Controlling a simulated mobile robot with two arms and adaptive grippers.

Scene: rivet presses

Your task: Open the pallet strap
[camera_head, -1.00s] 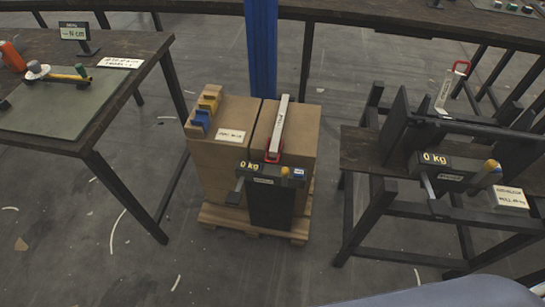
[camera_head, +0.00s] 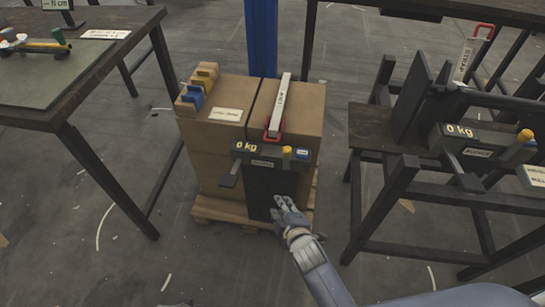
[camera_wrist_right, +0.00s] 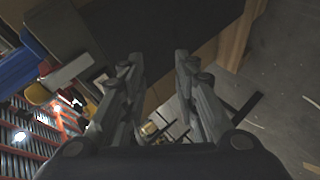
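The pallet strap (camera_head: 285,100) is a pale lever with a red loop handle, lying along the top of the boxes on the pallet (camera_head: 240,219). Its red handle (camera_head: 274,131) is at the front edge, just behind a dark unit (camera_head: 268,159) with a "0 kg" display and a yellow knob. My right gripper (camera_head: 284,203) is in front of the dark panel below that unit, lower than the handle and apart from it. In the right wrist view its two fingers (camera_wrist_right: 158,75) are spread with nothing between them. My left gripper is not in view.
A workbench (camera_head: 100,75) with a green mat stands at the left. A second press stand (camera_head: 440,150) with its own red-handled lever (camera_head: 470,50) stands at the right. A blue column (camera_head: 262,40) rises behind the boxes. Floor is clear between the pallet and the right stand.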

